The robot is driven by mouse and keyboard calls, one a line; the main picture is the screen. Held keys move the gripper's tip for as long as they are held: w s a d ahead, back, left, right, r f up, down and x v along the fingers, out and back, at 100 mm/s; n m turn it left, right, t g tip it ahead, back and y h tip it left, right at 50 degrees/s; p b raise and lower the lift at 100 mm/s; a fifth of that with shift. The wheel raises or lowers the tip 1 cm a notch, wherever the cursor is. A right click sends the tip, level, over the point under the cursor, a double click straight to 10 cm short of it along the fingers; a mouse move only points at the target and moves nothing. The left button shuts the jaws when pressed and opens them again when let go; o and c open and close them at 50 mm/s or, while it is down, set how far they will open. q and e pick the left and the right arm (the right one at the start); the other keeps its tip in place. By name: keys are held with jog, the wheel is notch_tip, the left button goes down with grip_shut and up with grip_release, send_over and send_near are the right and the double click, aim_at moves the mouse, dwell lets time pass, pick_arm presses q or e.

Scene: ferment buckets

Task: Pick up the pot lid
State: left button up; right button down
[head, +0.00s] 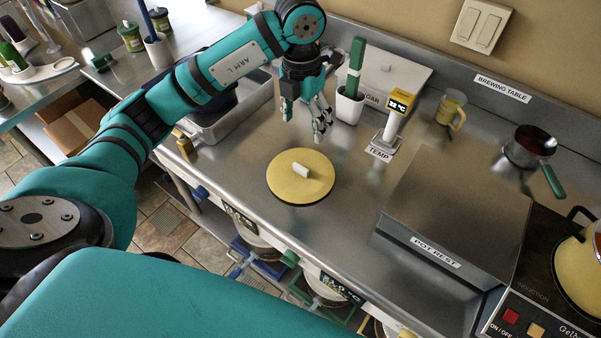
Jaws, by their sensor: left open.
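The pot lid (284,184) is a round, pale yellow disc with a dark rim and a white block handle (300,171) on top. It lies flat on the steel brewing table. My left gripper (305,122) is open and empty. It points down above and beyond the lid, apart from it. My right gripper is not in view.
Behind the lid are a white cup (349,106) with a green-handled tool and a yellow-topped thermometer stand (392,115). A raised steel pot rest (459,217) stands to the right. A saucepan (527,148) and an induction hob with a yellow pot (577,270) are farther right.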

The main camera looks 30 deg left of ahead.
pick_arm(q)
jog(key=a, duration=0.1)
jog(key=p, duration=0.3)
send_over(301, 167)
jog(key=shift+y, duration=0.3)
notch_tip(301, 167, down, 12)
jog(key=shift+s+a+r, duration=0.1)
jog(key=shift+s+r, duration=0.05)
jog(key=shift+r, duration=0.1)
notch_tip(301, 167, down, 5)
jog(key=p, duration=0.2)
jog(key=shift+r+p, duration=0.2)
jog(key=shift+p, duration=0.15)
jog(key=shift+f, duration=0.5)
jog(key=c, duration=1.3)
jog(key=shift+r, duration=0.15)
